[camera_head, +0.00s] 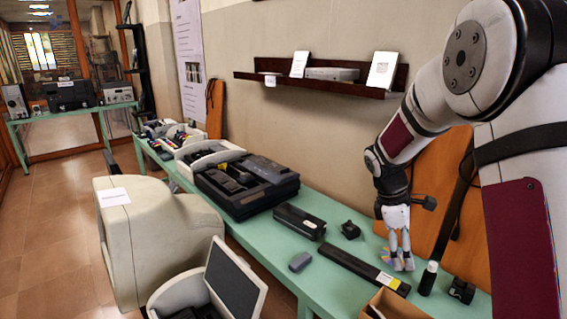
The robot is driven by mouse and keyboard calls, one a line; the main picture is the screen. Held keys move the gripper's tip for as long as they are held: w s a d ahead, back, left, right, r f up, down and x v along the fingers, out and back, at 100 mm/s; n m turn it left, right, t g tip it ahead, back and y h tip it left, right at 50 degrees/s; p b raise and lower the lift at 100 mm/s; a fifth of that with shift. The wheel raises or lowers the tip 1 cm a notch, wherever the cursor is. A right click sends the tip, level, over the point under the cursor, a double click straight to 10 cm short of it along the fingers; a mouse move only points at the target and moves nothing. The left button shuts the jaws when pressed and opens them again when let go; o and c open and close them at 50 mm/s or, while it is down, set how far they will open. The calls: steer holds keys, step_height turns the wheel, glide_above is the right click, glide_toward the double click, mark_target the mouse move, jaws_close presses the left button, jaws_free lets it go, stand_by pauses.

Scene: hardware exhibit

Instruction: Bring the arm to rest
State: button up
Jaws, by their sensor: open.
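My arm comes in from the upper right and bends down over the right part of the green table (262,243). My gripper (397,262) points down at the table's back edge, near the wall. Its fingers are open, and I see nothing held between them. The fingertips are low, close behind a long black bar (362,268) with a yellow label. I cannot tell whether they touch the table.
A black bottle with a white cap (428,278), a small black device (461,290) and a cardboard box (385,305) are close by. A black block (299,222) and charger (350,230) lie left. A shelf (320,86) and orange boards (425,190) are behind.

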steer(key=s+a+r+m+t, duration=0.25)
steer(key=s+a+r, duration=0.2)
steer(key=r, duration=0.45)
steer(key=s+a+r+m+t+y, duration=0.1)
steer(key=s+a+r+m, duration=0.1)
steer(key=s, duration=0.4)
steer(key=s+a+r+m+t+y, duration=0.1)
steer(key=s+a+r+m+t, duration=0.1)
steer(key=s, duration=0.5)
steer(key=s+a+r+m+t+y+b, duration=0.1)
steer(key=s+a+r+m, duration=0.2)
steer(key=s+m, duration=0.3)
steer(key=shift+s+a+r+y, duration=0.4)
steer(key=shift+s+a, duration=0.1)
steer(key=shift+a, duration=0.35)
